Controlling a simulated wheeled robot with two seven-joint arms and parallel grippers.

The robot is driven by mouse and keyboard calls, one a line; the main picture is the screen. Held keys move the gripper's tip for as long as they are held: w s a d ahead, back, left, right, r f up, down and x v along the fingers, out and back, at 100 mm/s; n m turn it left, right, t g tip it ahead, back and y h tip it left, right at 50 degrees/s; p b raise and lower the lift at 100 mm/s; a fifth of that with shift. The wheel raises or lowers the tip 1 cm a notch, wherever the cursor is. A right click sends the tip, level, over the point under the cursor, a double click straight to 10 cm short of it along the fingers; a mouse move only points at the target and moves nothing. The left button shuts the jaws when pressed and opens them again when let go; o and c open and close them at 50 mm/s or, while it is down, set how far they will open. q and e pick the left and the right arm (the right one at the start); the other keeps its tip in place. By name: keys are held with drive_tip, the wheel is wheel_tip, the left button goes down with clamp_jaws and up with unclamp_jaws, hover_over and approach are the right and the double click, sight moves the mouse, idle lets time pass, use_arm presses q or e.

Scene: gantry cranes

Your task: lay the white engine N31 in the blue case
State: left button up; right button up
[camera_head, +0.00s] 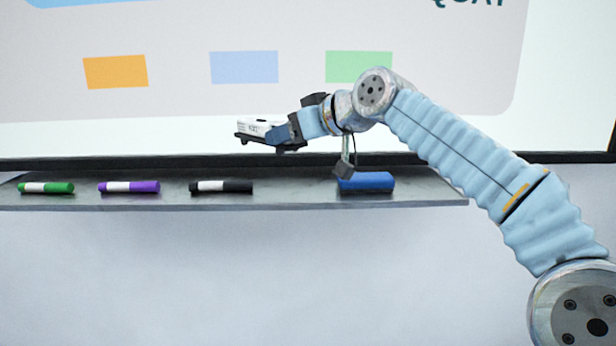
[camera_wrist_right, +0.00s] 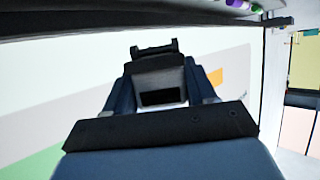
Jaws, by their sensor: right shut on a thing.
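The white engine (camera_head: 257,125), with black parts along its underside, is held in my right gripper (camera_head: 281,136) in the head view. The lettering on its side is too small to read. It is in the air in front of the whiteboard, above the marker ledge. In the right wrist view the engine (camera_wrist_right: 170,74) shows as a pale and black body between the two blue fingers, which are shut on it. Part of it is hidden by the gripper. The blue case is not in either view. My left gripper is not in view.
A ledge (camera_head: 300,198) runs under the whiteboard (camera_head: 190,35). On it lie a green marker (camera_head: 60,188), a purple marker (camera_head: 145,187), a black marker (camera_head: 236,187) and a blue eraser-like block (camera_head: 366,183). The air left of the engine is clear.

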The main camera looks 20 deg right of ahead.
drive_tip(key=b, duration=0.2)
hover_over(312, 196)
drive_tip(key=f, duration=0.5)
drive_tip(key=shift+w+a, duration=0.1)
drive_tip(key=shift+a, duration=0.1)
drive_tip(key=f, duration=0.3)
drive_tip(key=shift+d+b, duration=0.3)
drive_tip(key=shift+f, duration=0.3)
drive_tip(key=shift+f, duration=0.1)
drive_tip(key=o, duration=0.9)
drive_tip(key=shift+f, duration=0.15)
drive_tip(key=o, duration=0.5)
drive_tip(key=shift+c, duration=0.2)
